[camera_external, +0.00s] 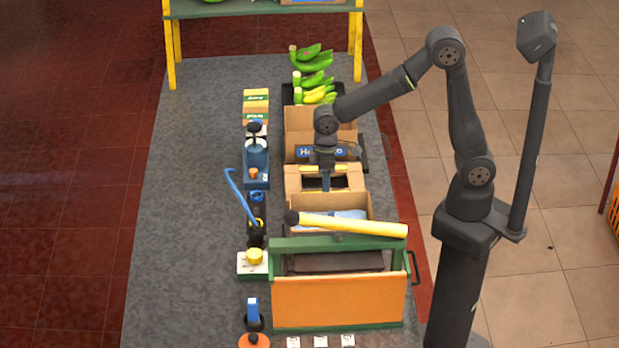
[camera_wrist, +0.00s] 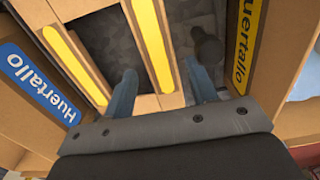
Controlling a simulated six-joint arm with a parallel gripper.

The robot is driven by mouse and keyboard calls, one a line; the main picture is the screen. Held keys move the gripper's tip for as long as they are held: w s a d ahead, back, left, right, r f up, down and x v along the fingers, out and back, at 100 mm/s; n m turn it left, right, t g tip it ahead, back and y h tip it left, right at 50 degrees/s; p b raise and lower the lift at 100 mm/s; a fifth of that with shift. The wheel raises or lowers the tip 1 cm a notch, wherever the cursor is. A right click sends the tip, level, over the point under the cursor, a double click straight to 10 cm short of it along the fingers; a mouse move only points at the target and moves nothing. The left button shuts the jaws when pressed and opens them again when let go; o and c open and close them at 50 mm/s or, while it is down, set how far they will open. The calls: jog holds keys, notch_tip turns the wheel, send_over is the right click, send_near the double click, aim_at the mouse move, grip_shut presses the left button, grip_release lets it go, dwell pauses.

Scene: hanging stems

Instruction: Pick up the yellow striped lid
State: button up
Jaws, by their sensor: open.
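The yellow striped lid looks like a brown cardboard frame with a dark opening and yellow stripes. It shows in the external view (camera_external: 296,182) under my gripper (camera_external: 326,187), in the row of boxes. In the wrist view the lid (camera_wrist: 152,38) fills the upper middle, with one long stripe at left and another at centre. My gripper (camera_wrist: 162,88) is open, its two blue-grey fingers apart. The fingers appear on either side of the lid's right-hand striped strip. Nothing is clearly held. I cannot tell whether the fingers touch the cardboard.
A box with a blue Huertallo label (camera_wrist: 38,82) stands at left in the wrist view; a yellow Huertallo label (camera_wrist: 242,45) is at right. Green bananas (camera_external: 313,60) are behind.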

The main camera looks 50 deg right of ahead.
jog(key=f, duration=0.5)
jog(key=shift+d, duration=0.25)
jog(key=shift+r, duration=0.1)
jog(key=c, duration=0.6)
